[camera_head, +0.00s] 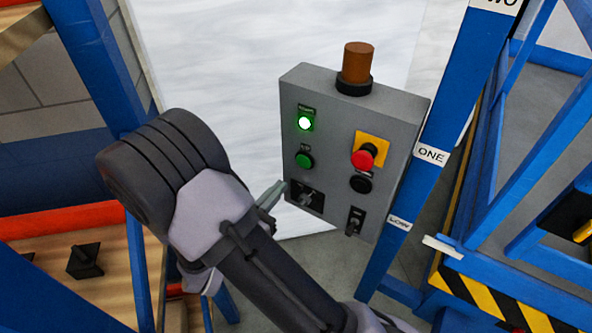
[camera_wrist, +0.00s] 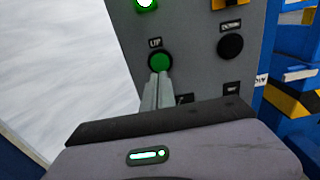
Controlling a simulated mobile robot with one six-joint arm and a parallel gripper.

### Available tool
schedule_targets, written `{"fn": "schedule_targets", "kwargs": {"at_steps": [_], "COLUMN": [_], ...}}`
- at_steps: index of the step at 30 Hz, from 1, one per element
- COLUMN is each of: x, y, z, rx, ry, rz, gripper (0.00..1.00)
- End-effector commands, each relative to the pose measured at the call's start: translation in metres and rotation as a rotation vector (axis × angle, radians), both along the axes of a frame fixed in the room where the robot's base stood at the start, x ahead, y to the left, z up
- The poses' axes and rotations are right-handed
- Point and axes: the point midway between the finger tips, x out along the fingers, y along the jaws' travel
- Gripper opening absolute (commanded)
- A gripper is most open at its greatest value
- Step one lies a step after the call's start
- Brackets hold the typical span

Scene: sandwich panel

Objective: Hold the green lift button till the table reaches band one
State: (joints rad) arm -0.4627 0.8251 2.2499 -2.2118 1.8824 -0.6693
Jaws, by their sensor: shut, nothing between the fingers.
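The green UP button (camera_head: 304,160) is on the left of a grey control box; it also shows in the wrist view (camera_wrist: 160,61). My gripper (camera_head: 281,187) is shut and empty. Its tips (camera_wrist: 160,77) point at the button's lower edge in the wrist view. In the head view they are below and left of the button, apart from it. The blue lift table (camera_head: 500,262) with a striped edge is at the right. Its white pointer (camera_head: 442,246) is low, beside and slightly below the lowest post label (camera_head: 399,222), under the ONE label (camera_head: 431,154).
The box (camera_head: 335,115) also carries a lit green lamp (camera_head: 305,123), a red stop knob (camera_head: 364,158) on yellow, a black DOWN button (camera_head: 361,184), two switches and an unlit amber beacon (camera_head: 357,62). A blue post (camera_head: 445,110) stands right; shelving (camera_head: 85,60) stands left.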

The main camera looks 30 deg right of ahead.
Motion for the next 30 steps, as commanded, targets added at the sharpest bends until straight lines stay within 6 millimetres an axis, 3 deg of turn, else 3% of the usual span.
{"fn": "schedule_targets", "kwargs": {"at_steps": [6, 12, 30], "x": [0.022, 0.037, 0.042], "y": [-0.043, -0.068, -0.077], "z": [-0.002, -0.002, -0.002], "rx": [0.001, 0.0, 0.0], "ry": [-0.003, -0.001, -0.001], "rz": [-0.005, -0.003, -0.001], "gripper": [0.0, 0.0, 0.0]}}
